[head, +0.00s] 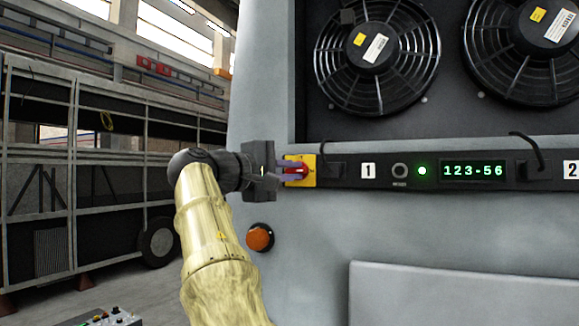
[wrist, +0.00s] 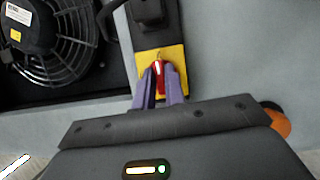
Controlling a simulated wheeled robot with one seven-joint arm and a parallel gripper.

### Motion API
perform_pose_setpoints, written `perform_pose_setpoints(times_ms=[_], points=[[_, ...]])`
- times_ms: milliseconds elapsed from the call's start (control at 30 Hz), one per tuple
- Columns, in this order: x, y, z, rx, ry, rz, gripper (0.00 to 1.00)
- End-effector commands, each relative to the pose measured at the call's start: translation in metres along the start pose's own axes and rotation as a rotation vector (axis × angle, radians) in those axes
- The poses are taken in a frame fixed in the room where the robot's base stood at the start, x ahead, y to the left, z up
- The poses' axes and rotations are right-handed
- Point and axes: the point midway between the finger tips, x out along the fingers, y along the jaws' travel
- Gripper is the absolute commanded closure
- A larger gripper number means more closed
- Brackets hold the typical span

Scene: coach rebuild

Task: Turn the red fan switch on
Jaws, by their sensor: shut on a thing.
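The red fan switch (head: 301,170) sits on a yellow plate (head: 310,161) at the left end of the black control strip in the head view. My gripper (head: 284,172) reaches it from the left, with its two purple-grey fingers at the switch. In the wrist view the red switch handle (wrist: 159,76) stands between the two fingers, on the yellow plate (wrist: 175,56). My gripper (wrist: 159,88) is shut on the handle. The fingers hide part of the handle's sides.
Two fans (head: 376,55) sit above the strip. The strip carries a label 1 (head: 368,171), a lit green light (head: 422,170) and a display reading 123-56 (head: 473,171). An orange round lamp (head: 260,237) is on the panel below my gripper.

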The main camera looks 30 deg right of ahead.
Motion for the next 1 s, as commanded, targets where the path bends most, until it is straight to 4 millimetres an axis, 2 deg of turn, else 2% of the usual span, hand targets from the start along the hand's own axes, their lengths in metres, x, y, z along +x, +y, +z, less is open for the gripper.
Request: perform_pose_setpoints(times_ms=[600,633,700,1000], points=[[0.0,-0.001,-0.0003,0.052,0.0,-0.023,1.0],[0.0,-0.001,-0.0003,0.052,0.0,-0.023,0.82],[0.0,-0.0009,-0.0003,0.052,0.0,-0.023,0.69],[-0.0005,-0.0004,-0.0002,0.051,0.0,-0.022,0.66]])
